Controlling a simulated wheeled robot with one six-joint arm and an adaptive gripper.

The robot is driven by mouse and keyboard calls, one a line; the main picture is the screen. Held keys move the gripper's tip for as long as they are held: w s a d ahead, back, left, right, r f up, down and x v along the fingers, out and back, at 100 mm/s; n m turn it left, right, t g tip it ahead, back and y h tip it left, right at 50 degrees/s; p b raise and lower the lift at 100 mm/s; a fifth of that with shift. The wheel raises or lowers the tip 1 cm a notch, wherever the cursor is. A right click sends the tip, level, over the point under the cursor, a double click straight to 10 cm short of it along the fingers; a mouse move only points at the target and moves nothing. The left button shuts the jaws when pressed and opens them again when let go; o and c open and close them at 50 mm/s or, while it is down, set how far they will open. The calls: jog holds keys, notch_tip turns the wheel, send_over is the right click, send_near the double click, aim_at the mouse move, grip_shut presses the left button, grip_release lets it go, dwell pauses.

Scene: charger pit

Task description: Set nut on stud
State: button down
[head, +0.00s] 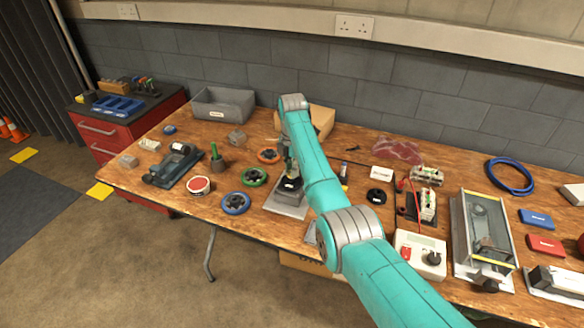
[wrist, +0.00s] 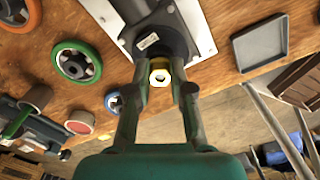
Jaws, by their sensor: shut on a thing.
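My gripper (wrist: 163,88) is shut on a small brass-coloured nut (wrist: 160,75), held between its fingertips in the wrist view. The nut shows a pale face with a dark centre. Just beyond it is a black round fixture with a small white label (wrist: 148,41), mounted on a pale metal plate (wrist: 199,22). The fixture also shows in the head view (head: 290,184), with the plate (head: 283,208) under it and my arm partly over it. The stud cannot be made out; the nut and fingers may hide it. I cannot tell whether the nut touches the fixture.
Green-rimmed (head: 254,177), blue-rimmed (head: 235,203) and orange-rimmed (head: 268,155) wheels lie left of the plate. A shallow grey tray (wrist: 260,42) lies to the right in the wrist view. A white control box (head: 419,254) and a clear-sided case (head: 485,235) stand right of my arm.

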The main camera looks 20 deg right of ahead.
jog(key=shift+f, duration=0.15)
jog(key=c, duration=0.9)
grip_release()
jog(key=shift+c, duration=0.2)
notch_tip(320, 180, up, 12)
